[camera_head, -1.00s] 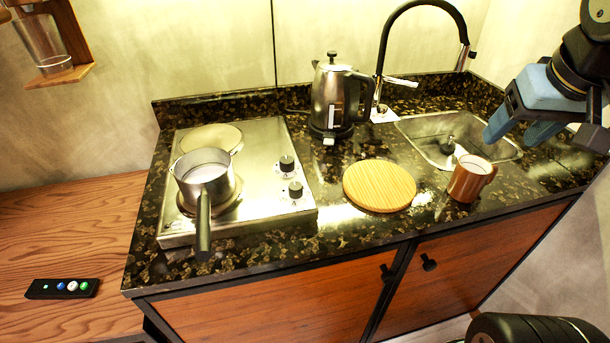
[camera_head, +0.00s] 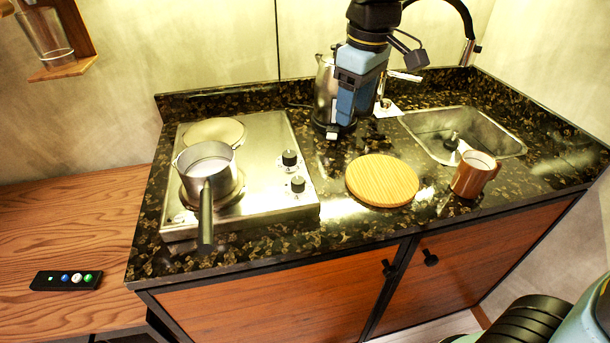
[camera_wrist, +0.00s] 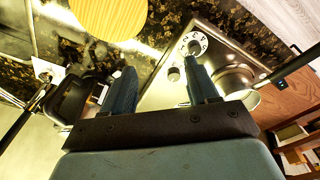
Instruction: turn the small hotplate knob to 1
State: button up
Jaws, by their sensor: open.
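The steel hotplate (camera_head: 262,150) lies on the left of the counter, with two black knobs on its right side, a rear knob (camera_head: 290,158) and a front knob (camera_head: 298,184). I cannot tell which knob serves the small plate, nor read their settings in the head view. In the wrist view a knob with a numbered white dial (camera_wrist: 194,45) shows beyond the fingers, and another knob (camera_wrist: 174,74) is nearer. My gripper (camera_head: 345,127) is open and empty, pointing down in front of the kettle, to the right of the knobs and apart from them.
A saucepan (camera_head: 207,170) stands on the front plate, its handle toward the front edge; the rear plate (camera_head: 213,132) is bare. My gripper partly hides the kettle (camera_head: 323,95). A round wooden board (camera_head: 382,181), a copper mug (camera_head: 474,175) and the sink (camera_head: 500,135) are to the right.

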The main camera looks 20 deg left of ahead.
aim_at(299, 179)
jog(key=s+a+f+n+h, duration=0.1)
jog(key=s+a+f+n, duration=0.1)
jog(key=a, duration=0.3)
jog(key=s+a+f+n, duration=0.1)
jog(key=a+n, duration=0.1)
jog(key=a, duration=0.3)
jog(key=shift+g, duration=0.4)
notch_tip(299, 179, down, 14)
jog(key=shift+d+f, duration=0.1)
jog(key=shift+c, duration=0.3)
